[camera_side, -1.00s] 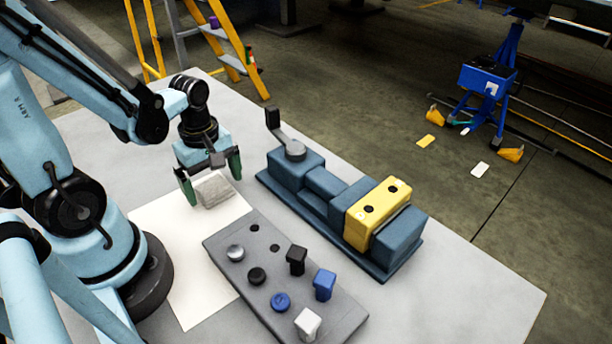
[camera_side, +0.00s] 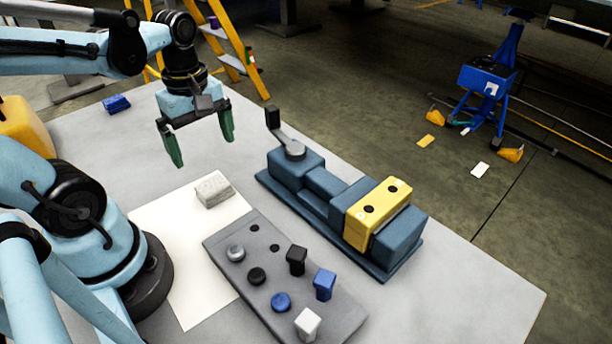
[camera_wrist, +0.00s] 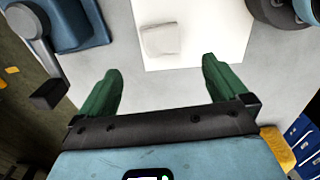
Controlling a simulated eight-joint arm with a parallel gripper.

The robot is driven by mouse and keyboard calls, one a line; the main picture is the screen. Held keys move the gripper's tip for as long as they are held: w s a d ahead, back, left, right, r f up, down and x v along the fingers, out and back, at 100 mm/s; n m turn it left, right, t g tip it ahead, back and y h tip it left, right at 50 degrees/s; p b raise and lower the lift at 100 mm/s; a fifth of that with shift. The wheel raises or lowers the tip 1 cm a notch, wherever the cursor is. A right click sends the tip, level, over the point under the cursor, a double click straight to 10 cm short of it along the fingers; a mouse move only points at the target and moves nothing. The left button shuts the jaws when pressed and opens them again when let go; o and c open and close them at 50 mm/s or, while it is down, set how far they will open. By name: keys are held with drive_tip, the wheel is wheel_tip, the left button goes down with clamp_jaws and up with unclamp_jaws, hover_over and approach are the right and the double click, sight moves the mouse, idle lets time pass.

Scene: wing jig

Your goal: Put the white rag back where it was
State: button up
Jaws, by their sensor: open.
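The white rag (camera_side: 213,188) is a small folded greyish-white block lying on the upper right part of a white sheet (camera_side: 185,270) on the table. In the wrist view the rag (camera_wrist: 161,39) lies on the sheet (camera_wrist: 205,50) beyond my fingertips. My gripper (camera_side: 200,150) has green fingers spread apart with nothing between them. It hangs above the table, clear of the rag and behind it in the side view. The wrist view shows both fingers (camera_wrist: 160,85) apart and empty.
A blue vise (camera_side: 320,185) with a yellow block (camera_side: 378,212) stands right of the sheet; its handle (camera_side: 283,135) sticks up. A grey board (camera_side: 255,290) with several pegs and caps overlaps the sheet's front right. A blue item (camera_side: 116,104) lies at the table's back left.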

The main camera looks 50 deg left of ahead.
drive_tip(key=w+d+r+m+t, duration=0.2)
drive_tip(key=w+d+m+t, duration=0.5)
drive_tip(key=m, duration=1.1)
drive_tip(key=shift+r, duration=0.25)
